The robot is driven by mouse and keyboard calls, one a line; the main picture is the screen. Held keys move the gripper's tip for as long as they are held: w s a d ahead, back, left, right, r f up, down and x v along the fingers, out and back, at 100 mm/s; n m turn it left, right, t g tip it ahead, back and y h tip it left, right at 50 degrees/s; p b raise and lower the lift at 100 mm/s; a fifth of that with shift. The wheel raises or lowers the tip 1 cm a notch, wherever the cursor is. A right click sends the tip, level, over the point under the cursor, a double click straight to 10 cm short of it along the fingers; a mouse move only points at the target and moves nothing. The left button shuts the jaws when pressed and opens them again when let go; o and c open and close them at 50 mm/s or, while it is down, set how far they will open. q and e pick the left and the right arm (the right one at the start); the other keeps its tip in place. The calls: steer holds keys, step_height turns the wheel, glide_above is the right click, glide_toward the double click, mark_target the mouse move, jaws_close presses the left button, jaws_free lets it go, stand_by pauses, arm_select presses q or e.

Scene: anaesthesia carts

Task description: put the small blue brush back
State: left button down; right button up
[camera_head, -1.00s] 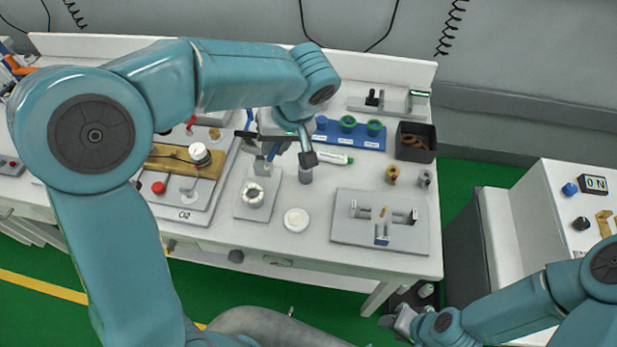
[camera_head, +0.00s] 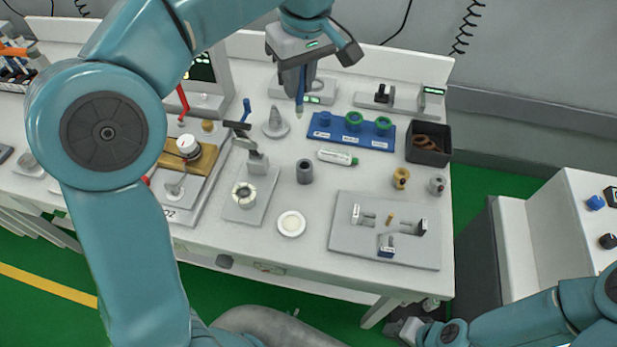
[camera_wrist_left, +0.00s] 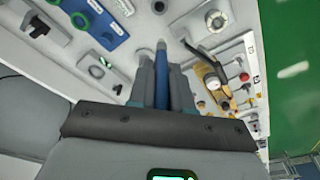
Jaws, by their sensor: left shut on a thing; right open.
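My left gripper (camera_head: 297,84) is above the back of the white bench and points down. It is shut on the small blue brush (camera_head: 299,103), whose pale tip points down. In the left wrist view the blue brush (camera_wrist_left: 162,80) is between the two grey fingers. A dark grey cup (camera_head: 304,173) stands upright on the bench, nearer the front than my gripper. A grey cone on a round foot (camera_head: 275,124) stands just left of the brush. Which is the brush's place I cannot tell. My right gripper (camera_head: 404,329) is open, low beside the bench's front right corner.
A blue rack (camera_head: 350,131) with green rings and a white tube (camera_head: 338,157) lie to the right. A black bin (camera_head: 428,145), a grey fixture plate (camera_head: 385,232), a white round dish (camera_head: 291,223) and a ring on a plate (camera_head: 244,195) surround clear bench patches.

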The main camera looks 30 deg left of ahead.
arm_select(q)
steer(key=shift+d, duration=0.1)
steer(key=f+b, duration=0.1)
steer(key=f, duration=1.1)
steer(key=f+b, duration=0.1)
steer(key=f, duration=0.6)
steer(key=shift+w+d+f+b, duration=0.1)
steer(key=shift+w+d+b, duration=0.05)
steer(key=shift+d+b, duration=0.15)
steer(key=shift+w+f, duration=0.15)
steer(key=shift+f, duration=0.05)
steer(key=shift+s+a+r, duration=0.1)
steer(key=shift+s, duration=0.1)
steer(key=shift+f+b, duration=0.25)
steer(key=shift+b, duration=0.05)
steer(key=c, duration=1.1)
jaws_free()
steer(key=shift+w, duration=0.15)
steer(key=shift+o, duration=0.2)
arm_select(e)
steer(key=f, duration=0.3)
steer(key=shift+w+d+f, duration=0.15)
steer(key=shift+w+f, duration=0.05)
steer(key=shift+w, duration=0.1)
